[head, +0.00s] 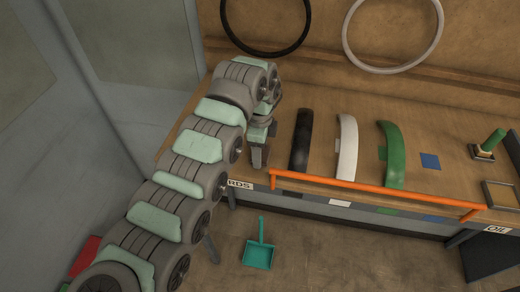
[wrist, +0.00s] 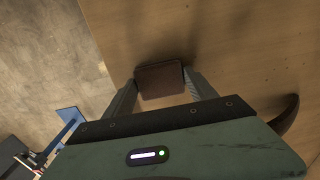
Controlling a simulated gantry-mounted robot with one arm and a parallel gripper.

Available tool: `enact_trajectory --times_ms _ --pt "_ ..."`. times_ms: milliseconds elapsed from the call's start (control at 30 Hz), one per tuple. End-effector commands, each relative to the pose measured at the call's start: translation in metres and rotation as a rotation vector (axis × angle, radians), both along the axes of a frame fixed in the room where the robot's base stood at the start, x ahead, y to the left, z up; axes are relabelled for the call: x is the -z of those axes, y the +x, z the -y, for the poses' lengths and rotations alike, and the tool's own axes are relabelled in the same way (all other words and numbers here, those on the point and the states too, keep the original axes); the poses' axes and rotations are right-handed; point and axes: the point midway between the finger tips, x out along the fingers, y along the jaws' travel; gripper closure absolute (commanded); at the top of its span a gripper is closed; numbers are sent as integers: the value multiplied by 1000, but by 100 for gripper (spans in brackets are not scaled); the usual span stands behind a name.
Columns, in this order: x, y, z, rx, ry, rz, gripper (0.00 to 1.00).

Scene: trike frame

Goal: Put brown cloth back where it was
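The brown cloth (wrist: 161,80) is a small, folded-looking brown block in the wrist view. It lies between the two fingertips of my gripper (wrist: 161,82), which meet its left and right sides. My gripper (head: 258,157) in the head view points down at the left end of the wooden bench (head: 460,125), near a label ending in "RDS". The cloth cannot be made out in the head view. I cannot tell whether its underside touches the bench top.
Black (head: 301,140), white (head: 347,145) and green (head: 393,150) fenders stand right of my gripper. An orange rail (head: 370,188) runs along the bench front. A teal dustpan (head: 258,256) lies on the floor below. Black and white rings hang on the back wall.

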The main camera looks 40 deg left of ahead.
Motion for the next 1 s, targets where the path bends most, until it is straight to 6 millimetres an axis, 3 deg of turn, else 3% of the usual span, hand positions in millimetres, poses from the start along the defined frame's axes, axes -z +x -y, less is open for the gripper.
enact_trajectory --times_ms 200,600,1000 --pt "-1 0 0 0 0 0 16" --pt "-8 1 0 0 1 2 16" --pt "-74 0 -1 0 4 0 16"
